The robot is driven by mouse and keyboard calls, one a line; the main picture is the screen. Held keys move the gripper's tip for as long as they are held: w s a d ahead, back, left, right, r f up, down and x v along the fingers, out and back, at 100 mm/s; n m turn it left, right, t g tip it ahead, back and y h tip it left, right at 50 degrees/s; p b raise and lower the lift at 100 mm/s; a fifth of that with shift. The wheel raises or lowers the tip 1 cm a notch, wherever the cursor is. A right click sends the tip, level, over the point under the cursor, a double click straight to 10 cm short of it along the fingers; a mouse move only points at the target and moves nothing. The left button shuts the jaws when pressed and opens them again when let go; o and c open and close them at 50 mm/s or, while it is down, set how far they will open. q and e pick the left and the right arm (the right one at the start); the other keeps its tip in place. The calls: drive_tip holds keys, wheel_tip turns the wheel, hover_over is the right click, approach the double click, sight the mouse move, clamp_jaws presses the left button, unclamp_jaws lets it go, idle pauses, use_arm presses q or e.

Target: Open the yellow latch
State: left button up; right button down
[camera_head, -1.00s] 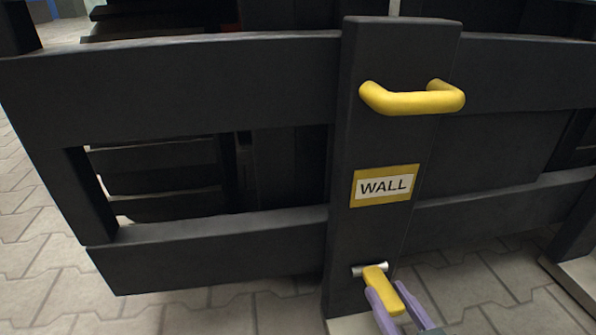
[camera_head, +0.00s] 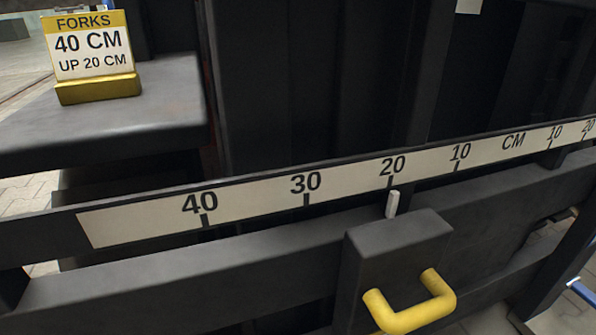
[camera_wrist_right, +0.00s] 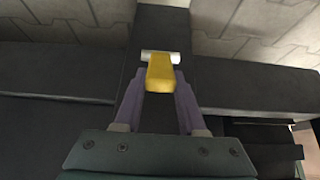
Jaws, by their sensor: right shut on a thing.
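The yellow latch (camera_wrist_right: 160,80) shows in the right wrist view, sticking out from a silver pin (camera_wrist_right: 160,57) on a dark upright post (camera_wrist_right: 158,25). My right gripper (camera_wrist_right: 158,74) has its two purple fingers on either side of the latch and is shut on it. The latch and both grippers are out of the head view. That view shows the top of the dark post (camera_head: 400,240) with a yellow handle (camera_head: 412,310) near the bottom edge.
A white scale strip (camera_head: 260,199) with centimetre marks runs behind the post, with a small white pointer (camera_head: 392,204) near 20. A sign (camera_head: 88,50) reading "FORKS 40 CM UP 20 CM" stands on a dark ledge (camera_head: 165,110). Paving (camera_wrist_right: 250,35) shows beyond the dark rails.

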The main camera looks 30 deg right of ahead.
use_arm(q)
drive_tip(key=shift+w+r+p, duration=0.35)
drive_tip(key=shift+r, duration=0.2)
use_arm(e)
drive_tip(key=shift+w+r+g, duration=0.2)
drive_tip(key=shift+w+g, duration=0.1)
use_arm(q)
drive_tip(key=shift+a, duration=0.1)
use_arm(e)
drive_tip(key=c, duration=0.9)
unclamp_jaws()
drive_tip(key=shift+c, duration=0.2)
drive_tip(key=o, duration=0.5)
drive_tip(key=shift+s+f, duration=0.1)
drive_tip(key=shift+s, duration=0.05)
drive_tip(key=shift+c, duration=0.2)
use_arm(q)
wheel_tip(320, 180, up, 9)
drive_tip(key=p, duration=0.9)
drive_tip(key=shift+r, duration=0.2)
use_arm(e)
drive_tip(key=v, duration=1)
